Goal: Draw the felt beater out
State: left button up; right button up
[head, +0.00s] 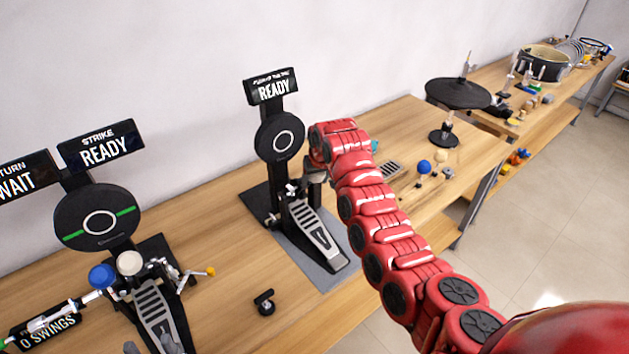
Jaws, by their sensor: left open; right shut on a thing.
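My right gripper (315,176), at the end of the red arm, is beside the middle drum pedal (313,228), below and right of its round black pad (280,137). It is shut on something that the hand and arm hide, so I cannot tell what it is. A pale, felt-like round beater head (130,263) stands at the left pedal (160,315), in front of that pedal's round pad (97,218). A blue ball-headed beater (102,276) is just left of it, on a silver rod.
Signs above the pads read READY. A small black clamp-like part (264,302) lies on the wooden bench (225,270). A blue ball (424,167) and small parts stand right of my arm. A black disc pad (458,94) stands farther back. The bench between the pedals is mostly clear.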

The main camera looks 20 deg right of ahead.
aim_at(322, 174)
jog(key=shift+s+d+r, duration=0.25)
jog(key=shift+s+r, duration=0.3)
jog(key=shift+r, duration=0.2)
jog(key=shift+s+d+r+b, duration=0.2)
jog(key=shift+s+r+b, duration=0.55)
jog(key=shift+r+b, duration=0.2)
jog(key=shift+r, duration=0.15)
jog(key=shift+r, duration=1.4)
jog(key=shift+d, duration=0.15)
